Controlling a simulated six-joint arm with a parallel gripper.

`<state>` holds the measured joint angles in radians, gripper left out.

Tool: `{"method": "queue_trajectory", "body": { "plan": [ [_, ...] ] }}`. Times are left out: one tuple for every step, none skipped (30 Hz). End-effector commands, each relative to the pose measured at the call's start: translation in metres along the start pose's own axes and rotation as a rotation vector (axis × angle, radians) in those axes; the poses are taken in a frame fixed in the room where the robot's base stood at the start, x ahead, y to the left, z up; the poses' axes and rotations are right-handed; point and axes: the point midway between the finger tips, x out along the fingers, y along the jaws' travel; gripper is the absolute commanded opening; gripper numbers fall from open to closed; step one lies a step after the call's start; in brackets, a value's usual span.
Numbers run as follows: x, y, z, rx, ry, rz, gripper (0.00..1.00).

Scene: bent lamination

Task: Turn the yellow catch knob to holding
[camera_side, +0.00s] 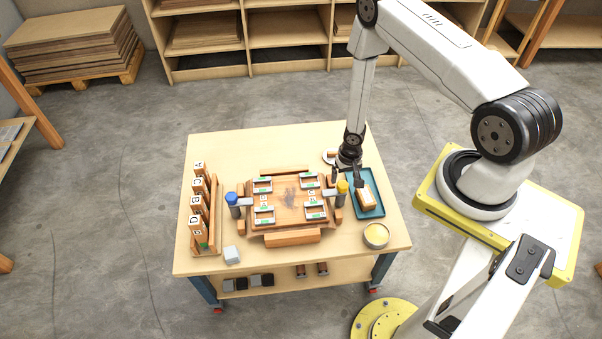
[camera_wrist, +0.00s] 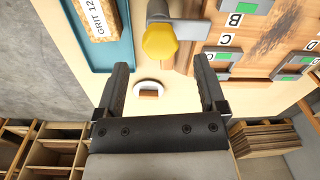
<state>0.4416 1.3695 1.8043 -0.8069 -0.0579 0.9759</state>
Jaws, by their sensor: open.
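The yellow catch knob (camera_side: 342,187) sits on a post at the right side of the wooden lamination form (camera_side: 290,205), with a grey arm pointing left towards the form. My gripper (camera_side: 358,183) is just behind and right of the knob in the side view. In the wrist view my gripper (camera_wrist: 164,75) has its two fingers spread wide. The knob lies beyond the fingertips, and nothing is between the fingers.
A teal tray (camera_side: 369,211) with a tan block (camera_side: 366,196) stands right of the knob. A blue knob (camera_side: 232,198) is on the form's left side. Lettered blocks (camera_side: 197,205) stand in a left rack. A bowl (camera_side: 376,235) sits at the front right.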

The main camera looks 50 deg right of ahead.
Motion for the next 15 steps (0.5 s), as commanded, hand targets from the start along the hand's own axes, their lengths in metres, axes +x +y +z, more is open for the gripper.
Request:
{"method": "queue_trajectory", "body": {
  "plan": [
    [-0.007,0.000,0.000,-0.001,0.001,0.000,0.90],
    [-0.011,0.000,0.000,-0.001,0.001,0.000,0.90],
    [-0.014,0.000,0.000,-0.001,0.001,0.000,0.90],
    [-0.016,0.000,0.000,-0.001,0.000,0.000,0.90],
    [-0.018,0.000,0.000,-0.002,0.000,0.000,0.90],
    [-0.021,0.000,0.000,-0.001,0.001,0.000,0.90],
    [-0.023,0.000,0.000,-0.002,0.001,0.000,0.90],
    [-0.025,0.000,0.000,-0.001,0.001,0.000,0.90],
    [-0.027,0.000,0.000,-0.001,0.000,0.000,0.90],
    [-0.029,0.000,0.000,-0.001,0.000,0.000,0.90],
    [-0.030,0.000,0.000,-0.001,0.001,0.000,0.90],
    [-0.032,0.000,0.000,-0.001,0.001,0.000,0.90],
    [-0.033,0.000,0.000,-0.001,0.001,0.000,0.90],
    [-0.034,0.000,0.000,-0.001,0.001,0.000,0.90],
    [-0.035,0.000,0.000,-0.001,0.000,0.000,0.90]
  ]
}}
